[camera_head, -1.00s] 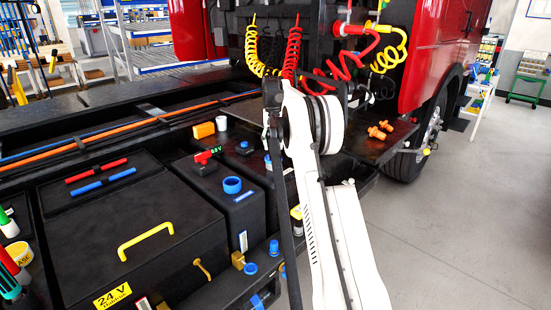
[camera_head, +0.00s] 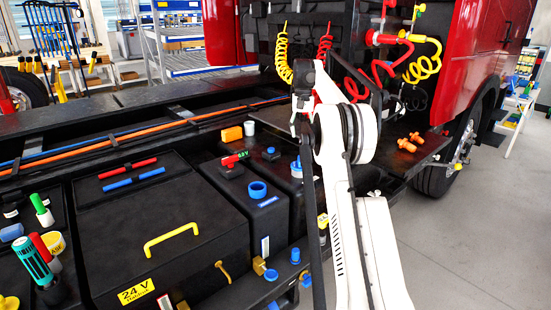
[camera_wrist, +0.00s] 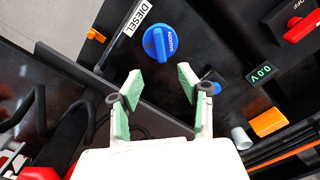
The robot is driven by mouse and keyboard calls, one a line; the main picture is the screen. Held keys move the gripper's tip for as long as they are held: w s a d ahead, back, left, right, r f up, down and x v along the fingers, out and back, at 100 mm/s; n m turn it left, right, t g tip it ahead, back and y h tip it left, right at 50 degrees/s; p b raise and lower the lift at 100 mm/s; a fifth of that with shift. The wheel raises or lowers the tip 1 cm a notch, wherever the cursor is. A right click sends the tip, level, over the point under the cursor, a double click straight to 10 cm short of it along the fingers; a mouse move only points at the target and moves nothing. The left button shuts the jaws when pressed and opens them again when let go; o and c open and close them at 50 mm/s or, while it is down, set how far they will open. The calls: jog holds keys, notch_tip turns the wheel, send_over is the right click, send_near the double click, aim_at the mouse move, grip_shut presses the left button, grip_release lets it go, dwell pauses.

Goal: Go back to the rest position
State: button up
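My gripper (camera_wrist: 158,84) shows in the wrist view with its two green-padded fingers spread apart and nothing between them. It is over the black truck-side units, with a blue round cap (camera_wrist: 160,43) beyond the fingertips. A DIESEL label (camera_wrist: 139,16) lies beside that cap. In the head view my white arm reaches up the middle of the picture, and my gripper is hidden there.
The black battery box (camera_head: 160,235) with a yellow handle stands at the left. Coiled red and yellow hoses (camera_head: 423,66) hang behind my arm by the red cab (camera_head: 478,50). Orange fittings (camera_head: 408,142) lie on a ledge. Bare floor (camera_head: 470,245) is at the right.

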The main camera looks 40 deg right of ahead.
jog(key=s+a+r+n+t+b, duration=0.1)
jog(key=s+a+r, duration=0.3)
jog(key=a, duration=0.6)
jog(key=s+a+r+n+t+h, duration=0.1)
jog(key=s+a+r, duration=0.35)
jog(key=a, duration=0.55)
jog(key=s+a+r+n+t+b, duration=0.1)
jog(key=s+a+r+n, duration=0.2)
jog(key=a, duration=0.7)
jog(key=s+a+f+t+b, duration=0.1)
jog(key=s+a+f, duration=0.1)
jog(key=s+a, duration=0.5)
jog(key=s+a+f+t, duration=0.1)
jog(key=s+a+f, duration=0.25)
jog(key=s, duration=0.55)
jog(key=s+a+f+n+t, duration=0.1)
jog(key=s+a+f, duration=0.2)
jog(key=s+f, duration=0.2)
jog(key=s+a+f+n+t+y+b, duration=0.1)
jog(key=s+a+f, duration=0.3)
jog(key=s, duration=0.4)
jog(key=shift+s+a+f, duration=0.15)
jog(key=shift+s+f, duration=0.1)
jog(key=shift+f, duration=0.6)
